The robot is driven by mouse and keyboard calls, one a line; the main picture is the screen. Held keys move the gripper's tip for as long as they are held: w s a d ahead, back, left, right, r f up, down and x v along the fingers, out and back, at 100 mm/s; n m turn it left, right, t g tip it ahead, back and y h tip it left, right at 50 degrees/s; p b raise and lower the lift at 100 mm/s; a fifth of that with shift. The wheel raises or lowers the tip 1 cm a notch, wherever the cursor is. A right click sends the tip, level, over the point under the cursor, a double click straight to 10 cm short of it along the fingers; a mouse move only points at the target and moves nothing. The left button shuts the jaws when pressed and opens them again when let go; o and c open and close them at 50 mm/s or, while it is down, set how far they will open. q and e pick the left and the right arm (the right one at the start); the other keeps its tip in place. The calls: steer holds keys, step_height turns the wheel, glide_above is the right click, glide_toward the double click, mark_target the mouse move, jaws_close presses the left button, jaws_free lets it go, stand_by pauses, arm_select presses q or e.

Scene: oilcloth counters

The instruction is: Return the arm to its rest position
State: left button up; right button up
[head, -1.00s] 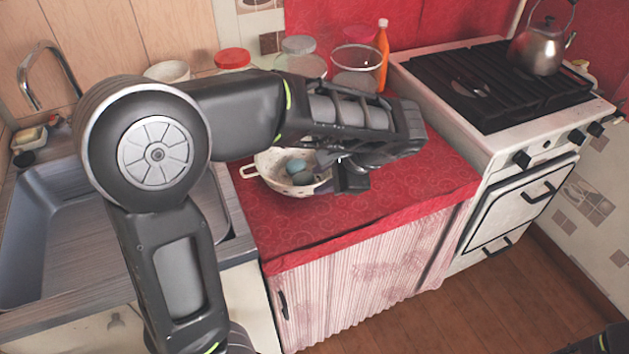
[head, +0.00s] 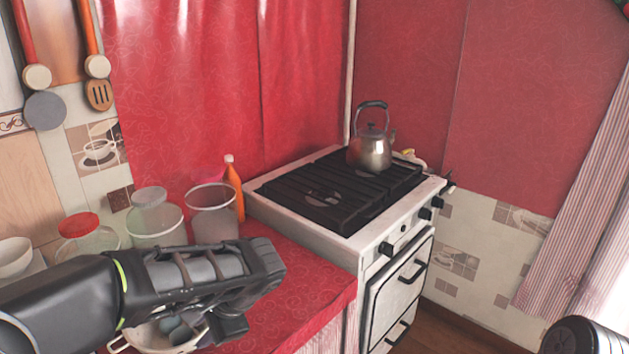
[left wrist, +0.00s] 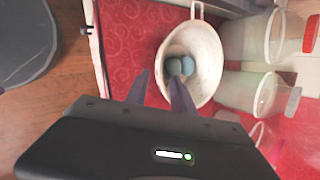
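My left arm reaches in from the lower left in the head view, over the red counter (head: 285,300). Its gripper (head: 228,328) is near a white handled strainer bowl (head: 145,337), which it partly hides. Blue-grey rounded things (left wrist: 180,66) lie in the bowl. My right gripper is not in view; only a dark rounded part of mine shows at the lower right.
Glass jars (head: 155,222) and an orange bottle (head: 234,188) stand behind my left arm, close to it. A white stove (head: 330,240) with a metal kettle (head: 371,145) is to the right. The counter's front right part is bare.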

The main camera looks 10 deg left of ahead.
arm_select(q)
steer(key=d+f+n+t+h, duration=0.1)
steer(key=d+f+h, duration=0.4)
steer(key=d+f, duration=0.45)
steer(key=d+f+n+t+h, duration=0.1)
steer(key=d+f+h, duration=0.5)
steer(key=d, duration=0.6)
steer(key=s+a+f+n+g+p, duration=0.1)
steer(key=s+f+n+g+p, duration=0.1)
steer(key=s+f+n, duration=0.7)
steer(key=s+f, duration=0.8)
steer(key=f, duration=0.2)
steer(key=shift+s+a+g, duration=0.3)
steer(key=shift+g, duration=0.1)
